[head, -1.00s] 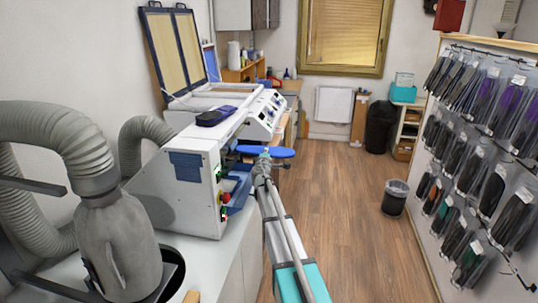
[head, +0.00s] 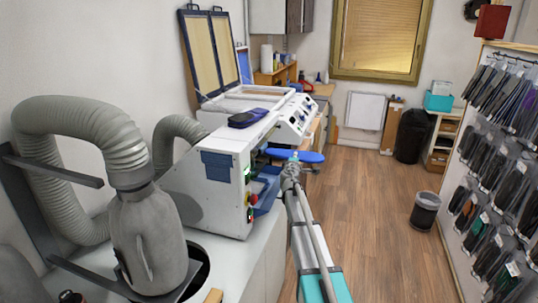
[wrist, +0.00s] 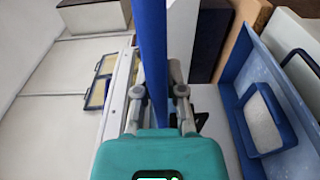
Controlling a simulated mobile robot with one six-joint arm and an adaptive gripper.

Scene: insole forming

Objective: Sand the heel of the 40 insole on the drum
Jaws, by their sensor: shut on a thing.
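My gripper (head: 291,170) is shut on a blue insole (head: 312,157), which sticks out to both sides of it in the head view. In the wrist view the insole (wrist: 152,50) shows as a narrow blue strip between the two fingers (wrist: 159,93). Its size marking cannot be read, and which end is the heel cannot be told. The white sanding machine (head: 205,180) stands on the bench just left of my gripper, with a blue opening (head: 266,190) and buttons on its near end. I cannot make out the drum.
A grey hose (head: 75,125) and a grey dust bag (head: 150,240) stand at the left. A dark blue case (head: 248,118) lies on the machines. Packed insoles (head: 500,150) hang on the right wall.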

